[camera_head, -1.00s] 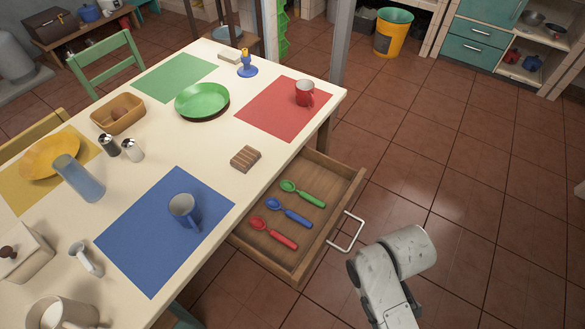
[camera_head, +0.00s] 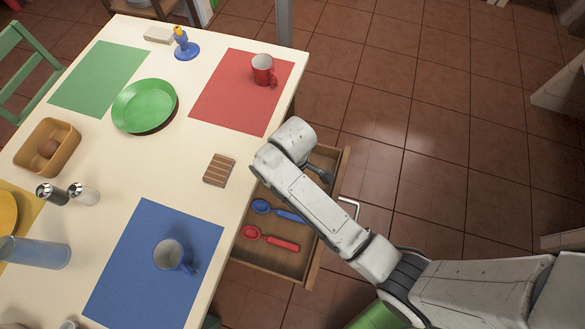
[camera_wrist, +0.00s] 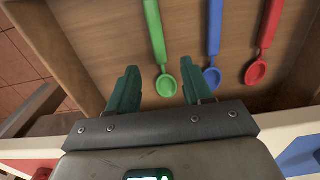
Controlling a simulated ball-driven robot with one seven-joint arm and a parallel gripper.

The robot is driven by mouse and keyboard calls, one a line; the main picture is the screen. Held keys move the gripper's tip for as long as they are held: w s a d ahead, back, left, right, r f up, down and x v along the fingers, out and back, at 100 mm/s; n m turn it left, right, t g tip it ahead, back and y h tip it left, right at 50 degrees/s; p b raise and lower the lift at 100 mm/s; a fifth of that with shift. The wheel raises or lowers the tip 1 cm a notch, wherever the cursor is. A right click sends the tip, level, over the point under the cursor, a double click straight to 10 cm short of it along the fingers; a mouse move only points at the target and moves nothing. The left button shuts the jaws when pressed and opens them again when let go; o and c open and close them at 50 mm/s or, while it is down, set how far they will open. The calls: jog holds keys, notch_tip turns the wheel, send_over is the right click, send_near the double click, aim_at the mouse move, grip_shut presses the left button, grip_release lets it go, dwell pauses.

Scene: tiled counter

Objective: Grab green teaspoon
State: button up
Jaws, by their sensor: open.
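The green teaspoon (camera_wrist: 154,35) lies in the open wooden drawer (camera_head: 272,260). In the wrist view its bowl end appears between the two dark green fingers of my gripper (camera_wrist: 158,84), which are apart with nothing held. I cannot tell how far the fingertips are above it. In the head view my arm hides the green teaspoon. A blue teaspoon (camera_head: 277,211) and a red teaspoon (camera_head: 270,238) lie beside it in the drawer; in the wrist view they are to its right.
The white table (camera_head: 203,130) borders the drawer, whose wall (camera_wrist: 62,45) is close to my gripper's left in the wrist view. A brown slatted block (camera_head: 219,169), blue mug (camera_head: 171,255), red mug (camera_head: 263,70) and green plate (camera_head: 144,106) stand on the table.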

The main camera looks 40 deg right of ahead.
jog(key=shift+d+f, duration=0.15)
jog(key=shift+f, duration=2.9)
jog(key=shift+s, duration=0.1)
grip_shut()
